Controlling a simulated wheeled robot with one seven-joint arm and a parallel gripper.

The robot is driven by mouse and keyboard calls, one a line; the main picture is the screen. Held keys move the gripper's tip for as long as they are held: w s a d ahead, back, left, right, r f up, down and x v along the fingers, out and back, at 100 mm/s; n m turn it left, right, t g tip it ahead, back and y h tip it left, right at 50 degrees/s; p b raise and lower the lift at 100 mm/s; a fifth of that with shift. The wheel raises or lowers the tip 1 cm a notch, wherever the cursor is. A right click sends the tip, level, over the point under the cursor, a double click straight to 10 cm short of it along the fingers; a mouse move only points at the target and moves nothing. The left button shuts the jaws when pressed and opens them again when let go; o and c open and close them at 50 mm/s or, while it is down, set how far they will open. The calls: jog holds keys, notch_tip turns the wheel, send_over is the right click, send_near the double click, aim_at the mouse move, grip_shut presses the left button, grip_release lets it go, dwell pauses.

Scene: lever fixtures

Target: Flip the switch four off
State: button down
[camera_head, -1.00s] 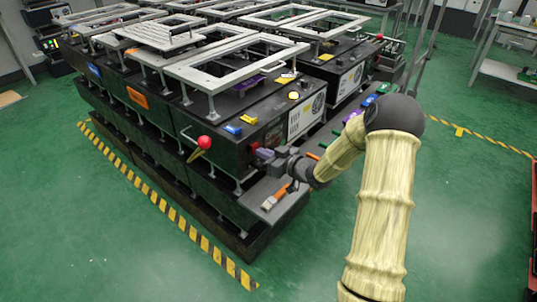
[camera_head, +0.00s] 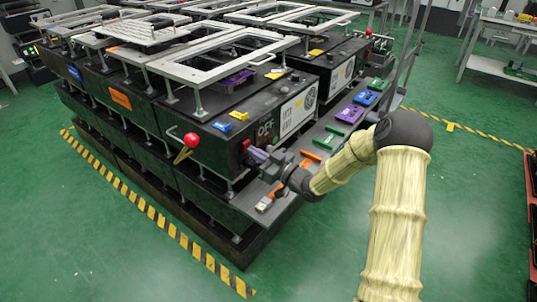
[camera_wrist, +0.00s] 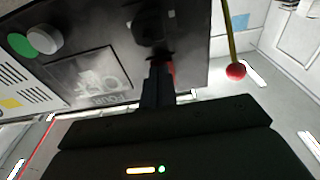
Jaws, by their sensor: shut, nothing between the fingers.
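A small red switch part (camera_head: 247,144) shows on the dark end face of the nearest unit, right at the tip of my gripper (camera_head: 256,154).
A red-ball lever (camera_head: 191,140) stands left of my gripper and also shows in the wrist view (camera_wrist: 236,71). A lower shelf carries orange (camera_head: 265,203), green (camera_head: 323,142) and purple (camera_head: 350,112) handles below and right. Green floor in front is open.

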jog(key=shift+a+r, duration=0.35)
jog(key=shift+a, duration=0.05)
jog(key=shift+d+f, duration=0.2)
jog(key=shift+d, duration=0.1)
jog(key=p+v, duration=0.2)
jog(key=v, duration=1.2)
jog(key=shift+f, duration=0.2)
jog(key=shift+d, duration=0.15)
